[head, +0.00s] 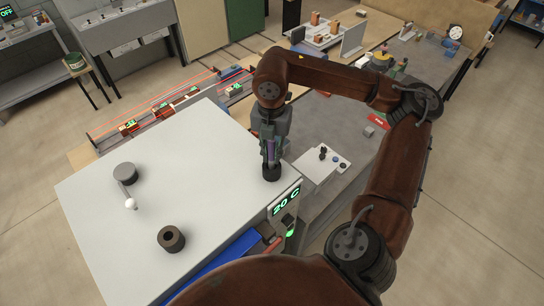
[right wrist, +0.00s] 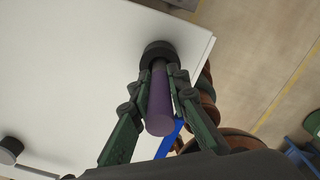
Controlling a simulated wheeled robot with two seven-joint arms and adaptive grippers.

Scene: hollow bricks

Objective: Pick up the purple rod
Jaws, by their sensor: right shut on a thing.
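The purple rod (head: 271,149) is upright between the fingers of my right gripper (head: 270,160), at the right edge of the white tabletop. In the right wrist view the rod (right wrist: 160,104) runs between the two green fingers of the gripper (right wrist: 160,75), which are shut on it. The rod's far end meets a dark round hollow brick (right wrist: 157,48). That brick also shows under the gripper in the head view (head: 272,174). I cannot tell how deep the rod sits in it. My left gripper is not in view.
Another dark hollow brick (head: 171,239) stands on the white tabletop (head: 210,190). A grey cylinder (head: 124,171) and a white ball knob (head: 131,204) are at the left. A "20 C" display (head: 287,202) is at the near right edge. The tabletop's middle is clear.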

